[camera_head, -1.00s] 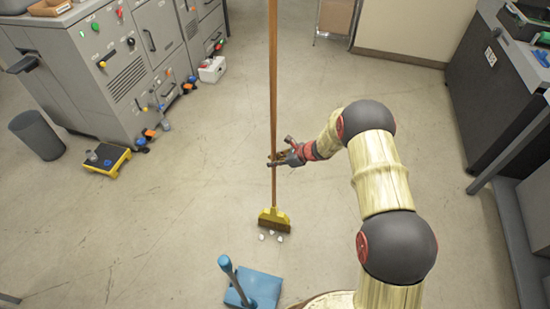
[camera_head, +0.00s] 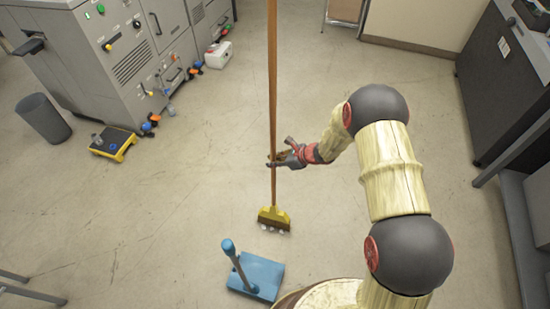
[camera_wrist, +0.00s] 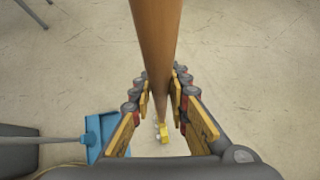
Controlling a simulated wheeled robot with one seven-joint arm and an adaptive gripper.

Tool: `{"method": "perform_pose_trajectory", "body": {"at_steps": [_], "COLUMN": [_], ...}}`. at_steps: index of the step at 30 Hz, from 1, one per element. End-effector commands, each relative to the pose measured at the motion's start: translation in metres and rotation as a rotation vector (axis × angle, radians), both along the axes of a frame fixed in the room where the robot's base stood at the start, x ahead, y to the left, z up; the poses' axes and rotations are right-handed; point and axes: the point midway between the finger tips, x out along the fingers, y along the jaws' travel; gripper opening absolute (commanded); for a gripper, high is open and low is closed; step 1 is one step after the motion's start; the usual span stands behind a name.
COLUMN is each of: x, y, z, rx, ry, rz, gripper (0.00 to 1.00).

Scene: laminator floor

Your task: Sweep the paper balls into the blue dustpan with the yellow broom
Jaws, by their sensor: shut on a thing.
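The yellow broom (camera_head: 274,213) stands upright with its bristles at the floor, and its long wooden handle rises out of the top of the head view. My gripper (camera_head: 274,162) is shut on the handle well above the broom head. In the wrist view the handle runs between my fingers (camera_wrist: 160,95). Several small white paper balls (camera_head: 272,229) lie at the bristles' near edge, partly hidden. The blue dustpan (camera_head: 262,274) with its upright handle lies on the floor nearer to me, apart from the balls; it also shows at the left of the wrist view (camera_wrist: 98,137).
Grey machine cabinets (camera_head: 85,60) stand at the upper left. A dark bin (camera_head: 43,117) and a yellow-and-black step (camera_head: 113,144) are on the floor there. A dark machine (camera_head: 505,80) stands at the right.

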Motion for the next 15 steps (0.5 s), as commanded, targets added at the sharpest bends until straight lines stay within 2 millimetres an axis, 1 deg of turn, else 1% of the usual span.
{"method": "perform_pose_trajectory", "body": {"at_steps": [15], "x": [-0.037], "y": [0.014], "z": [0.001], "rx": [0.002], "ry": [-0.001], "rz": [0.0], "gripper": [0.0]}}
